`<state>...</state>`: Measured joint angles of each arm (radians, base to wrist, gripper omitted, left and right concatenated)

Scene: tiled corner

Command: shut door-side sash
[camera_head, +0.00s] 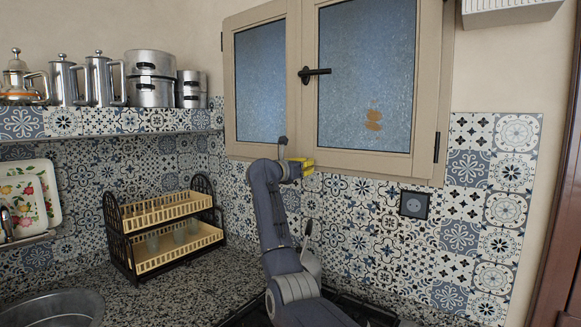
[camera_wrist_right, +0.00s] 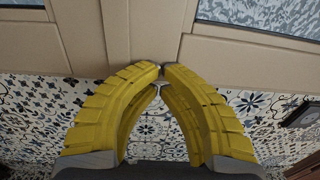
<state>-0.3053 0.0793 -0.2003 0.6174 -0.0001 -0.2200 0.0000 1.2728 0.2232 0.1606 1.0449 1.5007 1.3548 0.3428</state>
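The window has two frosted sashes in beige frames. My right gripper (camera_head: 302,166) is just below the window's lower edge, near where the sashes meet. In the right wrist view its yellow fingertips (camera_wrist_right: 162,72) meet with nothing between them, in front of the frame; contact is unclear. My left gripper is out of view.
A two-tier dish rack (camera_head: 162,258) with glasses stands on the counter at left. A shelf (camera_head: 100,133) above holds pots and jugs. A metal basin (camera_head: 52,310) is at lower left. A wall socket (camera_head: 414,204) sits below the window. A brown door (camera_head: 560,230) is at far right.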

